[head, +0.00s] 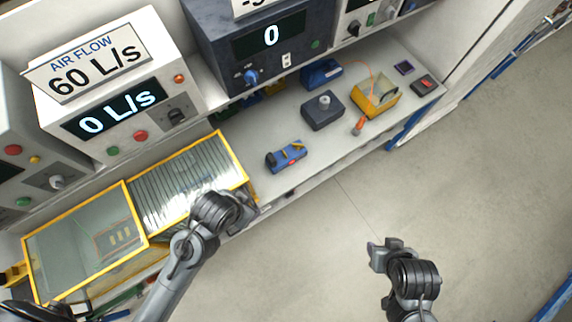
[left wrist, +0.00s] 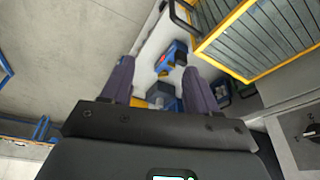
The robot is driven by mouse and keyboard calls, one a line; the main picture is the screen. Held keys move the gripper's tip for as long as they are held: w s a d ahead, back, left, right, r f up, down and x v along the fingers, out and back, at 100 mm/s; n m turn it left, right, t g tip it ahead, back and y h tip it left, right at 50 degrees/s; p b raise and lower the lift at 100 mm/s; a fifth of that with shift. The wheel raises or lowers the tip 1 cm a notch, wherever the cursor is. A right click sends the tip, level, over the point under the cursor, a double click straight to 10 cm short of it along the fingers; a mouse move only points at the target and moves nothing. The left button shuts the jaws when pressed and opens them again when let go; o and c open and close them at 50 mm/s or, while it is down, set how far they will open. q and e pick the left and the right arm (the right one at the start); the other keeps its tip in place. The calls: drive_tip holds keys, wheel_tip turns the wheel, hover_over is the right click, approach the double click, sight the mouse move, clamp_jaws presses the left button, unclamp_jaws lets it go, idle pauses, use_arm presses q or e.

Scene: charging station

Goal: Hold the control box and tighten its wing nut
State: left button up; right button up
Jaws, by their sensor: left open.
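A dark blue-grey box (head: 323,112), which looks like the control box, sits on the white shelf. A light grey knob-like piece (head: 324,102) stands on its top; I cannot tell whether it is the wing nut. My left gripper (head: 246,204) is open and empty at the shelf's front edge, left of the box and apart from it. In the left wrist view its fingers (left wrist: 158,66) are wide apart, with the box (left wrist: 163,90) partly visible between them. My right gripper (head: 384,246) is over the floor, clear of the shelf; its opening is unclear.
A blue device with yellow parts (head: 287,157) lies between my left gripper and the box. A yellow open container (head: 377,97) and a blue case (head: 321,73) stand beyond. Yellow-framed glazed panels (head: 190,182) are at left. Instrument panels rise behind the shelf.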

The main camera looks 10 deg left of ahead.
use_arm(q)
drive_tip(key=w+d+f+m+b, duration=0.3)
drive_tip(key=d+f+m+b, duration=0.35)
drive_tip(key=d+f, duration=0.45)
drive_tip(key=m+t+y+b, duration=0.7)
drive_tip(key=m+y+b, duration=0.5)
drive_tip(key=m+b, duration=0.5)
approach(274, 163)
drive_tip(key=w+a+n+b, duration=0.1)
drive_tip(key=w+a+n, duration=0.1)
drive_tip(key=b+x, duration=0.2)
drive_tip(key=f+b+x, duration=0.1)
drive_tip(key=b+x, duration=0.1)
drive_tip(key=shift+w+a+f+b, duration=0.1)
drive_tip(key=shift+b, duration=0.25)
drive_tip(key=x, duration=0.3)
drive_tip(key=shift+w+a+r+m, duration=0.15)
drive_tip(key=shift+w+r+m, duration=0.05)
drive_tip(key=shift+m, duration=0.05)
drive_tip(key=shift+x, duration=0.95)
